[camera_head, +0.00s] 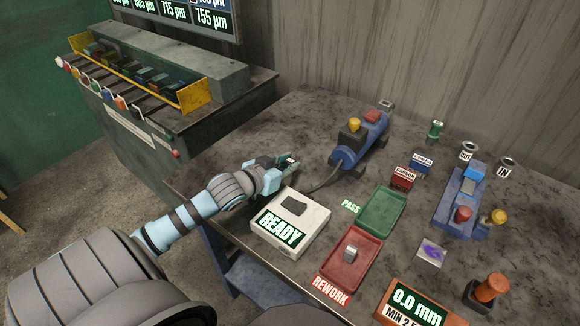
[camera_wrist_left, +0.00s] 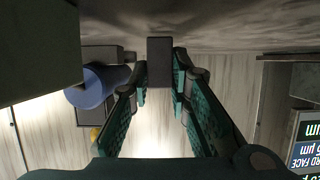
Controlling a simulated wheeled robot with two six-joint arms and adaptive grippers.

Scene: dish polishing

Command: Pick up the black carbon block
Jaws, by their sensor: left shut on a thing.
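The black carbon block (camera_wrist_left: 160,62) is a dark rectangular block between the fingertips of my left gripper (camera_wrist_left: 161,85) in the left wrist view. The fingers touch it on both sides, and the gripper is shut on it. In the head view my left gripper (camera_head: 285,167) is over the left back part of the table, behind the white READY box (camera_head: 310,218). The block is too small and too covered there to make out clearly. My right gripper is not in view.
A blue motor-like machine (camera_head: 359,141) stands just right of my left gripper. The green PASS tray (camera_head: 382,211) looks empty; the red REWORK tray (camera_head: 338,277) holds a grey block (camera_head: 350,254). Red CARBON (camera_head: 402,180) and blue STAINLESS (camera_head: 421,165) holders stand behind. A rack (camera_head: 170,65) is at left.

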